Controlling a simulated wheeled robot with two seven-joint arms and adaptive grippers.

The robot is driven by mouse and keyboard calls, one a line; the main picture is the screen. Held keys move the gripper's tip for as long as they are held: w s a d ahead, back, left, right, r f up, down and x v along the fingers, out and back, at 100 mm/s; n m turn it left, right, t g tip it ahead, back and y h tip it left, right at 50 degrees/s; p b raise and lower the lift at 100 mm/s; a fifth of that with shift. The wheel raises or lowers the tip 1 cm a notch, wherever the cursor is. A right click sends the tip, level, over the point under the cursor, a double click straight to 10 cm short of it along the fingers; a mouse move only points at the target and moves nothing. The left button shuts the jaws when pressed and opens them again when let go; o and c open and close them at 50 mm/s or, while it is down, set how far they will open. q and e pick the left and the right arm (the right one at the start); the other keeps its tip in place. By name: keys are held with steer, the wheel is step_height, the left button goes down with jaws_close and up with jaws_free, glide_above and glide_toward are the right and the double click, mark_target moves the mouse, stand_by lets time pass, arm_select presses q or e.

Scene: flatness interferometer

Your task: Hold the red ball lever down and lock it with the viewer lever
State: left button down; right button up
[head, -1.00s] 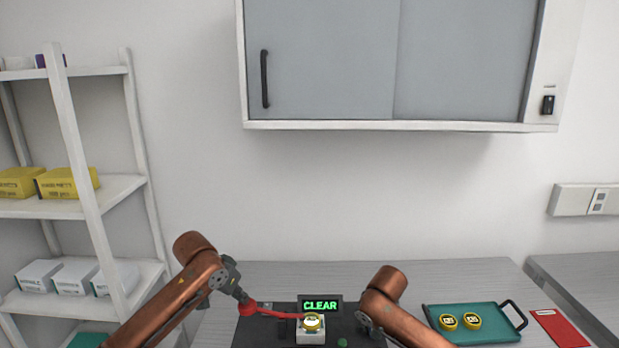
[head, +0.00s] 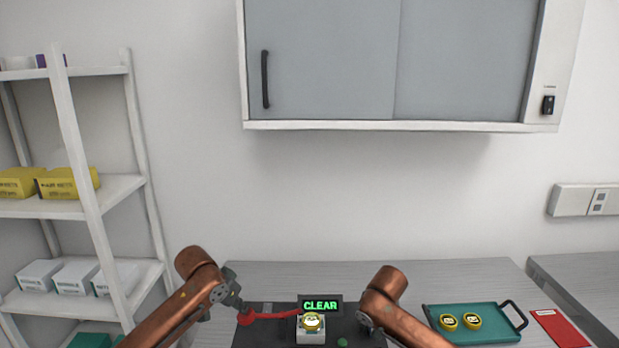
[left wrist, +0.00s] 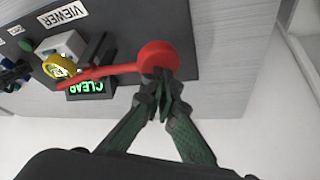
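The red ball lever (head: 275,316) reaches left from the dark instrument (head: 352,335), ending in a red ball (head: 246,319). The ball also shows in the left wrist view (left wrist: 158,56). My left gripper (head: 240,304) is at the top of the ball; its fingertips (left wrist: 161,88) are together against or right beside it, with nothing visible between them. My right gripper (head: 368,327) is low at the instrument's right side, its fingers mostly hidden. A "VIEWER" label (left wrist: 62,15) shows in the left wrist view; I cannot make out the viewer lever.
A display (head: 320,306) reads CLEAR, behind a white block (head: 310,338) carrying a yellow-rimmed round piece (head: 312,321). A teal tray (head: 495,333) with two yellow round pieces and a red card (head: 558,328) lie to the right. A shelf (head: 110,195) stands left.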

arm_select(q)
steer(key=shift+f, duration=1.25)
arm_select(e)
steer(key=c, duration=0.6)
steer(key=n+y, duration=0.1)
steer(key=n, duration=0.3)
steer(key=shift+n+y, duration=0.3)
steer(key=shift+y, duration=0.1)
steer(key=shift+c, duration=0.2)
steer(key=shift+n, duration=0.3)
steer(key=n+g+y, duration=0.1)
steer(key=n, duration=0.2)
steer(key=shift+n, duration=0.4)
steer(key=shift+n+g+y, duration=0.3)
